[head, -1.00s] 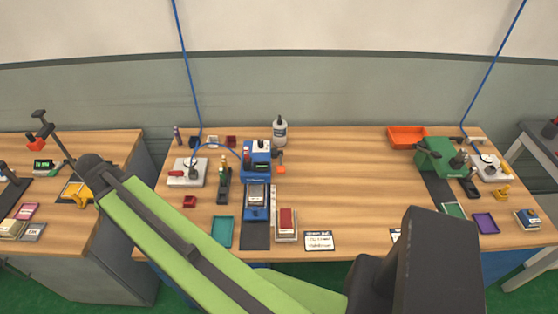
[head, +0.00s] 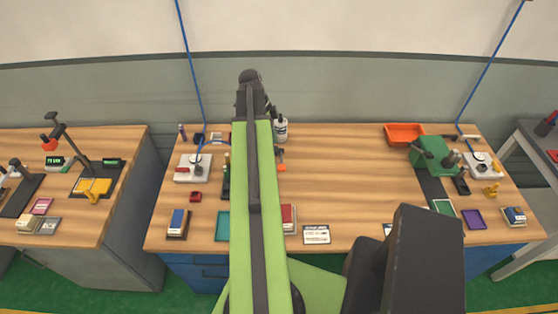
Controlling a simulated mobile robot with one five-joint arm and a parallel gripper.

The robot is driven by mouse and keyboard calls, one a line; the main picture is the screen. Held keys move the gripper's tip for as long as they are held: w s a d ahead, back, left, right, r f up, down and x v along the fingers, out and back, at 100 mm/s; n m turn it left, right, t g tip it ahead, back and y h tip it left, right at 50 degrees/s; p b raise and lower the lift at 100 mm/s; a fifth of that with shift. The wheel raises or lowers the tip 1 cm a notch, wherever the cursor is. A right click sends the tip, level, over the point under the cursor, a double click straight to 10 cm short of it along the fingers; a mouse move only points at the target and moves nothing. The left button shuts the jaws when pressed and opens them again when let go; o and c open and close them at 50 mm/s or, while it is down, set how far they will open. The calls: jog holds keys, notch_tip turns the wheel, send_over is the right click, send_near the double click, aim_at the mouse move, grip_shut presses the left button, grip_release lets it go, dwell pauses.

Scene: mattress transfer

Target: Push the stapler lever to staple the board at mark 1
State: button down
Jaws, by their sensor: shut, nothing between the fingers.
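My arm reaches up the middle of the head view, and its dark end with my gripper (head: 269,105) is over the back of the centre table. The gripper looks shut and empty, though its fingertips are hard to make out.
A bottle (head: 281,129) stands close right of the gripper. A green machine (head: 432,155) and an orange tray (head: 405,134) are at right. A teal tray (head: 222,226) and blue-topped block (head: 178,222) lie left.

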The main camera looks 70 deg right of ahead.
aim_at(283, 167)
jog(key=b+x, duration=0.9)
jog(key=w+b+x, duration=0.1)
jog(key=b+x, duration=0.3)
jog(key=x, duration=0.1)
jog(key=shift+a+f+b, duration=0.15)
jog(key=shift+a+b, duration=0.15)
jog(key=shift+a, duration=0.1)
